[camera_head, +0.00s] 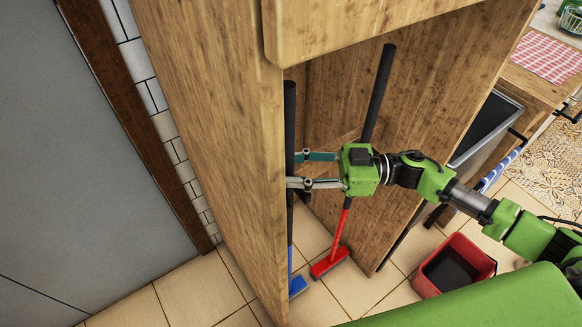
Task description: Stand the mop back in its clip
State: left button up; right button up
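Two long-handled tools stand inside the wooden shelving bay. One has a black handle (290,110) and a blue head (297,286), partly hidden by the left panel. The other has a leaning black handle (379,90), a red lower shaft and a red head (330,262) on the floor. I cannot tell for certain which is the mop. My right gripper (299,170) reaches in from the right, in front of the leaning handle. Its fingers are apart, tips at the blue-headed tool's handle; contact is unclear. I cannot make out the clip. My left gripper is not in view.
Wooden panels (215,110) bound the bay on the left and right (440,80), with a board (360,25) overhead. A red bucket (484,255) stands on the tiled floor at right. A counter with a checked cloth (549,58) is further right.

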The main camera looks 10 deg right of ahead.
jog(key=shift+f, duration=0.15)
jog(key=shift+d, duration=0.1)
jog(key=v, duration=1.2)
